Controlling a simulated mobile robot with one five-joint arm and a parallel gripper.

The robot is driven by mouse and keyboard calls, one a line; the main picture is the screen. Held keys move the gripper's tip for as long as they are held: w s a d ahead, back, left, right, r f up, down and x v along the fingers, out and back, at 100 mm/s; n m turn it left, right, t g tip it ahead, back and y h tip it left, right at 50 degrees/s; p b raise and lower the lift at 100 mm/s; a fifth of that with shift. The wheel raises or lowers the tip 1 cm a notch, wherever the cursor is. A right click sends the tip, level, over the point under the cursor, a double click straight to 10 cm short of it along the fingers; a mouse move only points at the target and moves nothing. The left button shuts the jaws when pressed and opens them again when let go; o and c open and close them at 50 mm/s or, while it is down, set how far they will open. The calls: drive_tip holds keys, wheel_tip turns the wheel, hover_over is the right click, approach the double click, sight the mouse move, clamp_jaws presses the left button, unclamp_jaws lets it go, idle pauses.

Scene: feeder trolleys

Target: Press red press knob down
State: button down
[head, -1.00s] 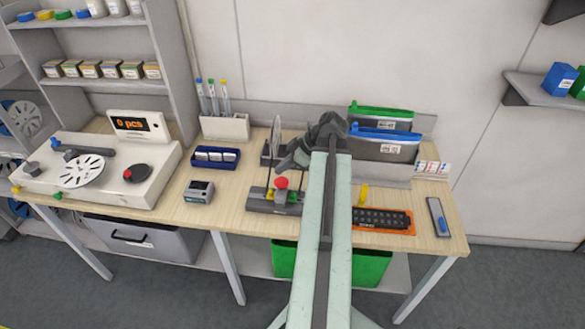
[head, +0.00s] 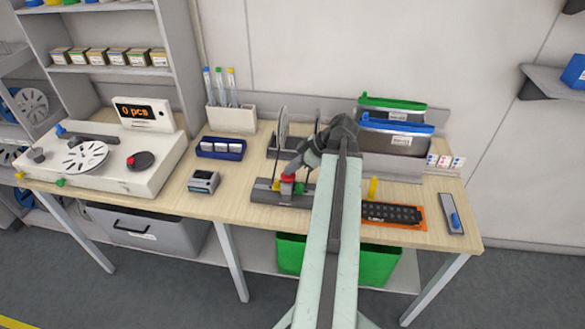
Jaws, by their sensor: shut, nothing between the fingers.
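The red press knob (head: 287,178) sits on a small dark press fixture (head: 268,194) on the wooden bench, with a yellow part and a green part beside it. My gripper (head: 291,170) is shut and empty. Its tip is right at the top of the red knob, seeming to touch it from above, though a small gap cannot be ruled out. The gripper points down and left from the end of my arm, which crosses the view from the bottom. My arm hides the right end of the fixture.
A counting machine (head: 120,165) with a display reading 0 pcs stands at left. A dark blue tray (head: 220,149) and a small grey device (head: 203,181) lie nearer.

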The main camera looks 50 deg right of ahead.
sight(291, 175)
drive_tip(key=shift+s+f, duration=0.15)
drive_tip(key=shift+f, duration=0.05)
drive_tip(key=shift+a, duration=0.1)
drive_tip(key=shift+r+p, duration=0.6)
drive_tip(key=shift+p, duration=0.05)
wheel_tip(291, 175, up, 5)
drive_tip(key=p, duration=0.4)
drive_tip(key=shift+p, duration=0.4)
drive_tip(key=p+v, duration=0.6)
drive_tip(key=v, duration=0.2)
drive_tip(key=shift+s+d, duration=0.2)
drive_tip(key=shift+d, duration=0.1)
drive_tip(key=shift+f, duration=0.15)
